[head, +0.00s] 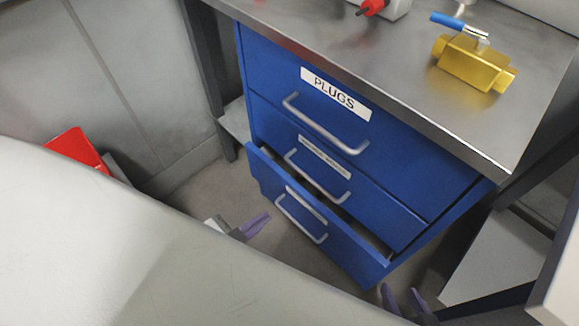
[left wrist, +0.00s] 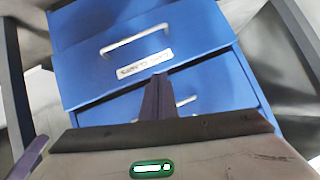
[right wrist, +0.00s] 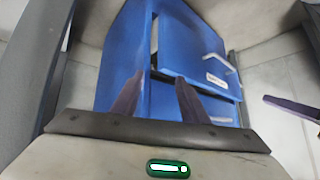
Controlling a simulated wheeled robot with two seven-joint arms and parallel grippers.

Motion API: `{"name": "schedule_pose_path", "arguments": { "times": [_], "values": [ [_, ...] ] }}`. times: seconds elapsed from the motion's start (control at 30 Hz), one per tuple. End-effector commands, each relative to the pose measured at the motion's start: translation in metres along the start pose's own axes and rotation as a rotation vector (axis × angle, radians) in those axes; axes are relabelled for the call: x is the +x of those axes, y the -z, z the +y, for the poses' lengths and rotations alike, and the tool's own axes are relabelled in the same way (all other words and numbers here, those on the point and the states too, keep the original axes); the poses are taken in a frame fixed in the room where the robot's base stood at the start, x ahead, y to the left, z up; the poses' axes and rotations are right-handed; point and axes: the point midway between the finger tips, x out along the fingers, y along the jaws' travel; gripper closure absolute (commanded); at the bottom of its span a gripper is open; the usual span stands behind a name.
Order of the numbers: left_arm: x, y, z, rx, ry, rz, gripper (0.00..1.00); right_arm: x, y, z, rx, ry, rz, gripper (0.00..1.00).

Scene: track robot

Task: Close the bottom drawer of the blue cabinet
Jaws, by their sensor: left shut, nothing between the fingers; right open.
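The blue cabinet (head: 262,75) stands under a metal worktop. Its bottom drawer (head: 345,258) is partly pulled out, with a dark gap above its front; the drawers above are flush. The bottom drawer has a grey bar handle and a white label. The drawer also shows, upside down, in the left wrist view (left wrist: 200,30) and the right wrist view (right wrist: 190,40). My left gripper (head: 262,220) is shut and empty, in front of the drawer, left of its handle. My right gripper (head: 405,296) is open and empty near the drawer's lower right corner, its fingers apart in the right wrist view (right wrist: 157,85).
A yellow valve (head: 470,63) with a blue lever and a red-tipped part (head: 372,7) rest on the worktop (head: 400,50). A red object (head: 77,152) lies by the wall at left. Floor (head: 205,185) is clear left of the cabinet. A grey shelf (head: 495,260) is at right.

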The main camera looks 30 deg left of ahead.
Motion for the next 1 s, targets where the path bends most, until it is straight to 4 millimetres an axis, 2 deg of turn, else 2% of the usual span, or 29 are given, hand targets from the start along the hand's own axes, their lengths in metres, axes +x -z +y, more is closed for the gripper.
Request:
{"name": "schedule_pose_path", "arguments": {
  "times": [0.03,0.1,0.23,0.4,0.5,0.67,0.77,1.0],
  "values": [
    [0.022,-0.031,-0.015,0.143,0.056,0.055,1.00,0.023,-0.015,-0.001,0.000,0.014,0.001,0.60],
    [0.034,-0.047,-0.037,0.363,0.131,0.147,1.00,0.037,-0.022,-0.004,0.003,0.032,-0.008,0.60],
    [0.044,-0.068,-0.062,0.756,0.247,0.302,1.00,0.055,-0.033,-0.009,0.007,0.062,-0.024,0.60],
    [0.041,-0.087,-0.068,1.118,0.341,0.453,1.00,0.067,-0.042,-0.014,0.008,0.092,-0.043,0.60],
    [0.037,-0.091,-0.068,1.227,0.369,0.504,1.00,0.069,-0.043,-0.017,0.007,0.103,-0.049,0.60],
    [0.040,-0.086,-0.067,1.277,0.385,0.531,1.00,0.069,-0.043,-0.019,0.004,0.112,-0.056,0.60],
    [0.052,-0.076,-0.067,1.275,0.386,0.532,1.00,0.070,-0.043,-0.020,0.000,0.117,-0.063,0.60],
    [0.095,-0.047,-0.066,1.273,0.386,0.533,1.00,0.076,-0.047,-0.024,-0.020,0.136,-0.090,0.60]
  ]
}}
